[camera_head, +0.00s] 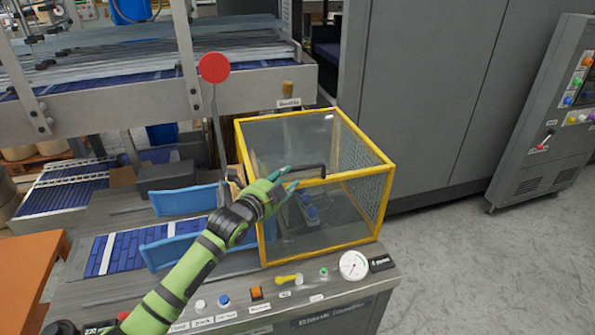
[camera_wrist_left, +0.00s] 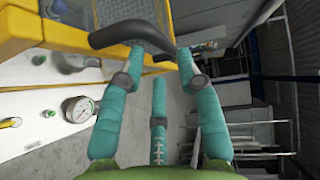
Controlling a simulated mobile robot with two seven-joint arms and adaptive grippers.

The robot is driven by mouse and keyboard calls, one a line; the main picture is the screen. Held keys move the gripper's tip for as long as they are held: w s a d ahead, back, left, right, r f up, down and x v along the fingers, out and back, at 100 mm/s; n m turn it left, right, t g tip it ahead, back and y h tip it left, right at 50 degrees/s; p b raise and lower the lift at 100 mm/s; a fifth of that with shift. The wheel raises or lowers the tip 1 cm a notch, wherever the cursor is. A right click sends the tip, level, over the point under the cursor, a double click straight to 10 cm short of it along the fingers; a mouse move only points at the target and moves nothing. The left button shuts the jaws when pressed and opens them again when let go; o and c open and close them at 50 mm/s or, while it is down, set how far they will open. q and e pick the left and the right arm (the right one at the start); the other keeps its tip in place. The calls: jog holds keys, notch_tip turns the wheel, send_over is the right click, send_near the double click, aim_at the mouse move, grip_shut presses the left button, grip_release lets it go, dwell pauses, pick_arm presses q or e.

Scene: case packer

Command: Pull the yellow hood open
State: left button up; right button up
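The yellow hood (camera_head: 382,171) is a box-shaped guard with a yellow frame, clear panels and a mesh side. It looks shut on the machine bench. Its dark bar handle (camera_head: 312,167) runs along the upper front edge. The handle (camera_wrist_left: 122,34) also shows in the left wrist view, across the top, with a part of the yellow frame (camera_wrist_left: 72,37) behind it. My left gripper (camera_head: 289,178) is at the handle, with its teal fingers spread. In the left wrist view the fingertips (camera_wrist_left: 160,62) are close to the handle; I cannot tell whether they touch it. My right gripper is out of view.
A gauge (camera_head: 353,265) and several buttons line the bench's front. Blue guide rails (camera_head: 180,200) lie left of the hood, near a red round sign (camera_head: 214,67) on a post. A grey cabinet (camera_head: 420,90) stands behind. Open floor (camera_head: 470,270) lies to the right.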

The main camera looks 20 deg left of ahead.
aim_at(304, 172)
pick_arm(q)
jog(key=shift+w+d+r, duration=0.1)
jog(key=shift+w+d, duration=0.05)
jog(key=shift+w, duration=0.2)
jog(key=shift+p+x, duration=0.85)
jog(key=shift+x, duration=2.05)
grip_shut()
